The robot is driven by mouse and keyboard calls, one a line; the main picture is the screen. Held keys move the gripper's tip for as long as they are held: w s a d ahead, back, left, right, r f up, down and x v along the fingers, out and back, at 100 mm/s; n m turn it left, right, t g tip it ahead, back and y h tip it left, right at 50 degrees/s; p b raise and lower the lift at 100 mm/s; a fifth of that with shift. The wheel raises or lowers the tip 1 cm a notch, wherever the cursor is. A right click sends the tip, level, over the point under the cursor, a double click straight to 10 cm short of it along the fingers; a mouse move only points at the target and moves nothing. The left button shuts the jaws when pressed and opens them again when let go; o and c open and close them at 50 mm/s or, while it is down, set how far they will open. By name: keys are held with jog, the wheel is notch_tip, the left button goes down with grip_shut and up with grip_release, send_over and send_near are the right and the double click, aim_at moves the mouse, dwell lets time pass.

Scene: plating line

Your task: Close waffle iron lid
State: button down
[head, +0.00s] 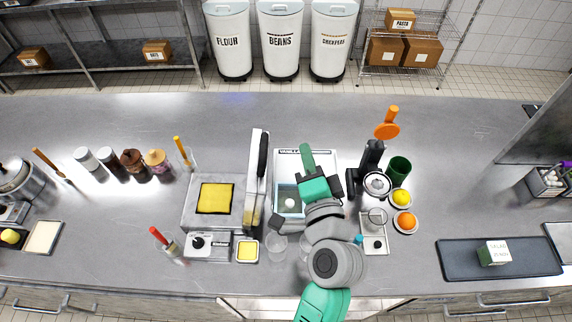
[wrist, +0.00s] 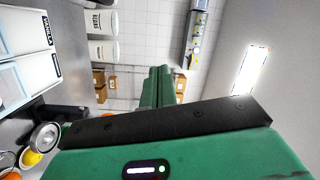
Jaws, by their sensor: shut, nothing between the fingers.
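The waffle iron (head: 190,215) stands on the counter left of centre in the head view, with a yellow square on its lower plate. Its lid (head: 253,180) is open and stands upright along the right side of the base, with a dark handle (head: 263,155) on its outer right face. My gripper (head: 304,148) is to the right of the lid, apart from it, above a white-framed tub. Its green fingers are together and empty. In the wrist view the fingers (wrist: 157,85) also show closed, pointing away toward the back wall. The waffle iron is not visible there.
The tub labelled vanilla (head: 280,163) lies beneath my gripper. A black appliance (head: 371,160), a green cup (head: 399,168) and fruit dishes stand to the right. Clear glasses (head: 278,244) stand in front. Jars (head: 131,160) stand to the left. The counter behind is clear.

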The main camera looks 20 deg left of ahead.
aim_at(257, 173)
notch_tip(257, 173, down, 9)
jog(key=m, duration=0.3)
jog(key=w+a+p, duration=0.1)
jog(key=w+a, duration=0.5)
jog(key=a, duration=0.3)
jog(key=shift+w+g, duration=0.3)
jog(key=shift+g, duration=0.1)
jog(key=shift+a+p, duration=0.15)
jog(key=shift+p, duration=0.15)
